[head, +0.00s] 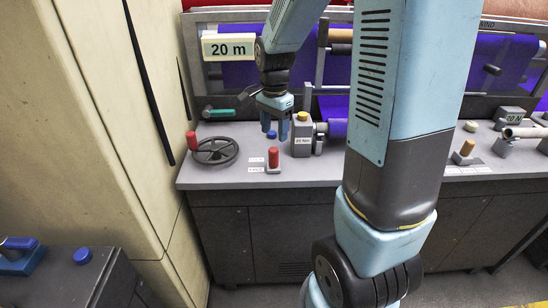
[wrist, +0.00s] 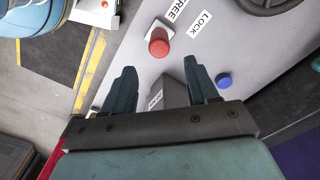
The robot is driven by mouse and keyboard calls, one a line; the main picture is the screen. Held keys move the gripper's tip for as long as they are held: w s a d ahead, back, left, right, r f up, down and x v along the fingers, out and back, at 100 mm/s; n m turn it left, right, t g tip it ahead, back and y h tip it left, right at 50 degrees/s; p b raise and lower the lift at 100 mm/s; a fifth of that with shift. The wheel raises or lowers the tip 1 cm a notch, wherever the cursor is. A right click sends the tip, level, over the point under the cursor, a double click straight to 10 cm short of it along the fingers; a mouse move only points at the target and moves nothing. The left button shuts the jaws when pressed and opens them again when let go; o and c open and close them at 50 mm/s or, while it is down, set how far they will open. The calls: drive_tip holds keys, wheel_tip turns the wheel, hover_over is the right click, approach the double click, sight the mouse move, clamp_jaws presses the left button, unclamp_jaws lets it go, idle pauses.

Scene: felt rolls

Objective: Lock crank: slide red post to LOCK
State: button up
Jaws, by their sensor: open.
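The red post (head: 273,157) stands upright on a small pale base on the grey counter. Its base is level with the FREE label (head: 256,170), the nearer of two labels to its left; the LOCK label (head: 256,160) is just behind. The wrist view shows the red post (wrist: 158,42) beyond the fingertips, beside the FREE label (wrist: 176,9), with the LOCK label (wrist: 200,35) to its right. My gripper (head: 275,128) is open and empty, above the counter and behind the post, apart from it. Both fingers of my gripper (wrist: 160,80) show in the wrist view.
A black handwheel (head: 215,151) with a red knob is left of the post. The counter in front of the post is clear.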

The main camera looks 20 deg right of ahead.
sight(274, 157)
wheel_tip(274, 157, down, 10)
drive_tip(key=shift+f, duration=0.25)
idle(0.4)
clamp_jaws()
idle(0.3)
